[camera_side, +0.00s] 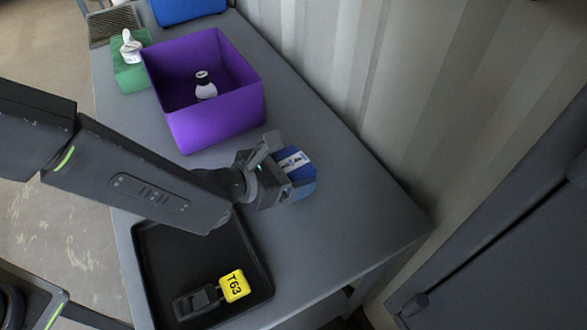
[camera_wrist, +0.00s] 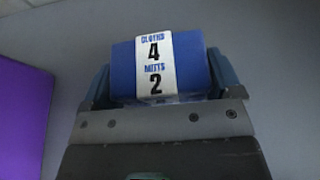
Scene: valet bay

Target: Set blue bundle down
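The blue bundle (camera_side: 299,176) has a white paper band and is at my gripper (camera_side: 284,176), over the right part of the grey table. In the wrist view the blue bundle (camera_wrist: 197,72) sits between the two fingers of my gripper (camera_wrist: 160,84), one on each side and apparently against it. Its band reads "CLOTHS 4 MITTS 2". My gripper looks shut on it. The bundle's underside is hidden, so I cannot tell whether it touches the table.
A purple bin (camera_side: 215,127) holding a white bottle (camera_side: 205,90) stands behind the gripper. A black tray (camera_side: 150,262) holds a key with a yellow T63 tag (camera_side: 234,286). A ribbed wall (camera_side: 340,60) borders the table (camera_side: 345,215), which is clear right of the bundle.

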